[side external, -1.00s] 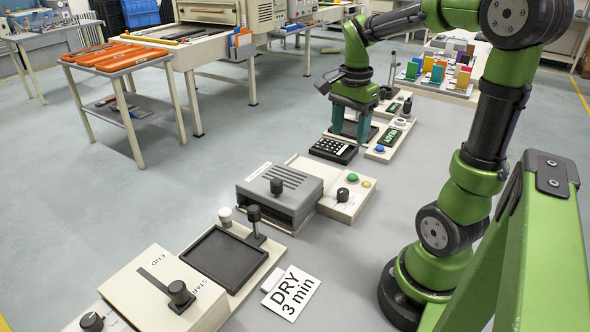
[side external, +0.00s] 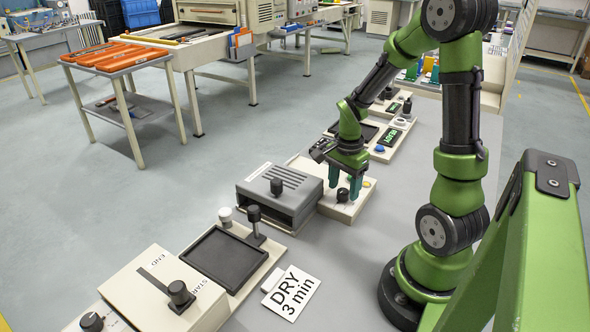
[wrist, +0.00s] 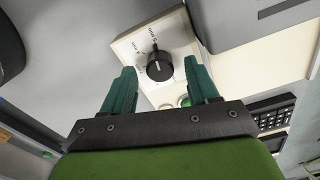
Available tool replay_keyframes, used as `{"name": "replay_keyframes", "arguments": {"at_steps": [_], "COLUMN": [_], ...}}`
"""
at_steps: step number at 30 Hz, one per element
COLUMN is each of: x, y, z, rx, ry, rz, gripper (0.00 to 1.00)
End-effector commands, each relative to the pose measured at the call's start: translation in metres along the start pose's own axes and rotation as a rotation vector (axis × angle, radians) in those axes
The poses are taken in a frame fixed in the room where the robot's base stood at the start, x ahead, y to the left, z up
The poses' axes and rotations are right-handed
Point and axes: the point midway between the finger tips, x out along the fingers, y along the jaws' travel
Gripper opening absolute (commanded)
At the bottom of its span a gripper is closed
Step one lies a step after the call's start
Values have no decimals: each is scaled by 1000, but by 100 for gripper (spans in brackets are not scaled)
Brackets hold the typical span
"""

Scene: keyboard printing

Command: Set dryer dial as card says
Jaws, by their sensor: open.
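The card (side external: 290,293) reads "DRY 3 min" and leans on the table's front part in the side view. The dryer (side external: 280,196) is a grey slotted box with a cream control panel (side external: 329,207) on its right.
A black keypad (wrist: 272,115) lies near the panel. A tray unit (side external: 226,256) and a START/END slider box (side external: 165,288) stand in front.

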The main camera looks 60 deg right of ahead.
Motion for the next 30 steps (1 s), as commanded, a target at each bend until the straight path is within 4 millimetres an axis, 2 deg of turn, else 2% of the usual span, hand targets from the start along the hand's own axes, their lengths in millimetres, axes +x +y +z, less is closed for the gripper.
{"name": "replay_keyframes", "arguments": {"at_steps": [4, 13, 24, 30], "x": [10, 11, 10, 10], "y": [0, 0, 0, 0], "z": [0, 0, 0, 0], "rx": [0, -1, -1, -16], "ry": [0, 0, 0, 0], "rz": [0, -1, -1, -1], "gripper": [59, 58, 3, 3]}}
